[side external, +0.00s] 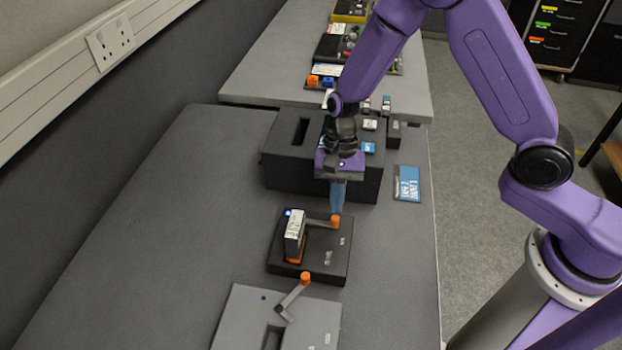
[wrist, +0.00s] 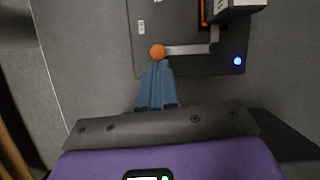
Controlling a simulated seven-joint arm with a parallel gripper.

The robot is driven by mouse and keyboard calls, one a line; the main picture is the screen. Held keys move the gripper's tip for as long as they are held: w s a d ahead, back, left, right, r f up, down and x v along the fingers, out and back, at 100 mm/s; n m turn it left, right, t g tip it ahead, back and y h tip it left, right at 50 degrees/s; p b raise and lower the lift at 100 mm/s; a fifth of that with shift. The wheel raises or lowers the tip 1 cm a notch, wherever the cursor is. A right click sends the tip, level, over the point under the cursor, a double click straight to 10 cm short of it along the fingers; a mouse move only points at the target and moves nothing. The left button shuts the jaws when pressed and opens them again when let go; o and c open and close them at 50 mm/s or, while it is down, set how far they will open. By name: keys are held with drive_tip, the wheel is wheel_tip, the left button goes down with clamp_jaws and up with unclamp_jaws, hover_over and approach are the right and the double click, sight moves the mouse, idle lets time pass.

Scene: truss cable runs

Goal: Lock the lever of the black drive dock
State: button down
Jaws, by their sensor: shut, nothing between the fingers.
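The black drive dock (side external: 335,262) lies on the grey table, and it also shows in the wrist view (wrist: 182,25). A drive with a white label (side external: 295,232) stands upright in it. The dock's lever (side external: 318,223) has a grey arm and an orange knob (side external: 335,221); in the wrist view the arm (wrist: 188,50) runs left from its pivot to the knob (wrist: 157,51). My gripper (side external: 337,210) is shut and empty, its blue fingers (wrist: 157,66) pointing down right beside the knob. I cannot tell whether they touch it. A blue light (wrist: 237,61) glows on the dock.
A grey dock (side external: 245,312) with its own orange-knobbed lever (side external: 293,292) lies nearer the camera. A black box with slots (side external: 285,170) stands behind my gripper. A blue card (side external: 407,184) lies to its right. The table left of the docks is clear.

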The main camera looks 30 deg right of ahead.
idle(0.3)
drive_tip(key=w+d+r, duration=0.4)
drive_tip(key=w+r, duration=0.2)
drive_tip(key=r, duration=0.3)
drive_tip(key=shift+d+r, duration=0.2)
drive_tip(key=shift+d, duration=0.05)
drive_tip(key=shift+w, duration=0.1)
drive_tip(key=s+d+r+n+t, duration=0.1)
drive_tip(key=s+d+r+n, duration=0.1)
drive_tip(key=s+n, duration=0.4)
drive_tip(key=s+d+r+n+t+h, duration=0.1)
drive_tip(key=s+d+r+n, duration=0.2)
drive_tip(key=s, duration=0.9)
drive_tip(key=s+d+r+n+t+h, duration=0.1)
drive_tip(key=s+d+n, duration=0.4)
drive_tip(key=s+n, duration=0.5)
drive_tip(key=shift+d+r+n+t, duration=0.2)
drive_tip(key=shift+r+n+t, duration=0.1)
drive_tip(key=shift+r+n, duration=0.45)
